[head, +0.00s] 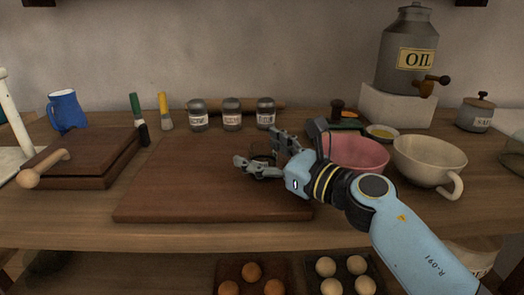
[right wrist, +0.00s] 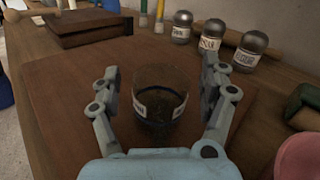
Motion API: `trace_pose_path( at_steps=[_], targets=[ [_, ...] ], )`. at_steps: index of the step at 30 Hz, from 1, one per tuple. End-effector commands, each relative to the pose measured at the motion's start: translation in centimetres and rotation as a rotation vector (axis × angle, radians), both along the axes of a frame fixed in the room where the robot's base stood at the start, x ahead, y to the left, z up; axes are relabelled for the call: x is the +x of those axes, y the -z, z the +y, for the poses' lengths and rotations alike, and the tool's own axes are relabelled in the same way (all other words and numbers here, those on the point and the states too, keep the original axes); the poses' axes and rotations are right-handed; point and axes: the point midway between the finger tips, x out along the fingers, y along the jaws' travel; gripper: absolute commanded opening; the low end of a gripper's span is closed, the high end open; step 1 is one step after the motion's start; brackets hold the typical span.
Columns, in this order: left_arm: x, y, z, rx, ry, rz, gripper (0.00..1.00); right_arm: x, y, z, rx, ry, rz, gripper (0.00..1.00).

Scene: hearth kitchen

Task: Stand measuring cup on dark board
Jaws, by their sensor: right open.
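The measuring cup (right wrist: 160,92) is a clear, dark-tinted glass with white label marks. In the right wrist view it appears upright on the dark board (right wrist: 75,75), between the two open fingers of my right gripper (right wrist: 160,98), with a gap on each side. In the head view the dark board (head: 190,180) lies in the middle of the counter. My right gripper (head: 262,155) is over its right part, and its fingers mostly hide the cup there. My left gripper is not in view.
A pink bowl (head: 358,152) and a cream cup (head: 428,160) stand right of the board. Several labelled jars (head: 232,114) stand behind it. A thick wooden block (head: 85,158) with a rolling pin (head: 45,168) is at left. The board's left half is clear.

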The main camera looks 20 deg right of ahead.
Motion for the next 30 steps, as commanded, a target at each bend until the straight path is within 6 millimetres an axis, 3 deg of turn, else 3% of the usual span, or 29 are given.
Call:
trace_pose_path(
  at_steps=[7, 21, 30],
  targets=[
    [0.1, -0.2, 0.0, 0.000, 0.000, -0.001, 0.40, -0.4, -0.2, -0.2, -0.002, 0.000, 0.001, 0.78],
    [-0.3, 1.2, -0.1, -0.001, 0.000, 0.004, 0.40, -8.8, 0.2, -4.7, -0.004, -0.002, 0.003, 0.78],
    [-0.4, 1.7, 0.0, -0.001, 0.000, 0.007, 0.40, -10.6, -0.1, -5.8, 0.001, -0.001, 0.001, 0.78]
  ],
)
